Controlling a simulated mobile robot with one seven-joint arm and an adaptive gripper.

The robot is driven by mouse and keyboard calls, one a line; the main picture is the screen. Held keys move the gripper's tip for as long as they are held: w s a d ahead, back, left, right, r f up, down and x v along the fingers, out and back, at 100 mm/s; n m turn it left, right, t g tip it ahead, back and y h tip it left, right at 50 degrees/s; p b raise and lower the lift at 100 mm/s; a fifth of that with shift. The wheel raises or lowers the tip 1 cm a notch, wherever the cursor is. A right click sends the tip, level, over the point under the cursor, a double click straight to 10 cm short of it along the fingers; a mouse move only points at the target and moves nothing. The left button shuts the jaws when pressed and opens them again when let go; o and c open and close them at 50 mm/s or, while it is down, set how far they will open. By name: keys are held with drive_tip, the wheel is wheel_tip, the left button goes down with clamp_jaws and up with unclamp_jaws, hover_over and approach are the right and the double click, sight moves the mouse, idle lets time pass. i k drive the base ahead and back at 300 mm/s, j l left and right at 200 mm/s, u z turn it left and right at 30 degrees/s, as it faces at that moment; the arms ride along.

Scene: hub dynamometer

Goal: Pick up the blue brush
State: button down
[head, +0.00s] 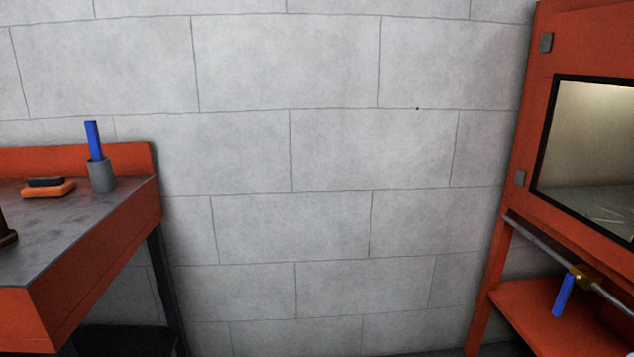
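A flat blue handle (93,140) stands nearly upright in a grey cup (102,176) on the workbench at the left. Its lower end is hidden inside the cup, so I cannot tell whether it is a brush. A second blue piece (563,295) hangs tilted below a brass-coloured fitting (581,275) on a grey rail at the lower right. I cannot tell whether this one is a brush or a lever handle. My gripper is not in view.
The orange workbench (105,238) has a dark grey top with an orange block (48,189) topped by a dark piece (45,181). An orange cabinet (527,130) with a window stands at the right, above an orange shelf (523,299). Bare block wall (290,160) lies between.

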sight(93, 137)
drive_tip(key=z, duration=1.8)
drive_tip(key=u, duration=2.8)
drive_tip(key=i+l, duration=0.25)
drive_tip(key=i+l+z, duration=0.1)
drive_tip(key=i, duration=0.35)
drive_tip(key=l, duration=0.1)
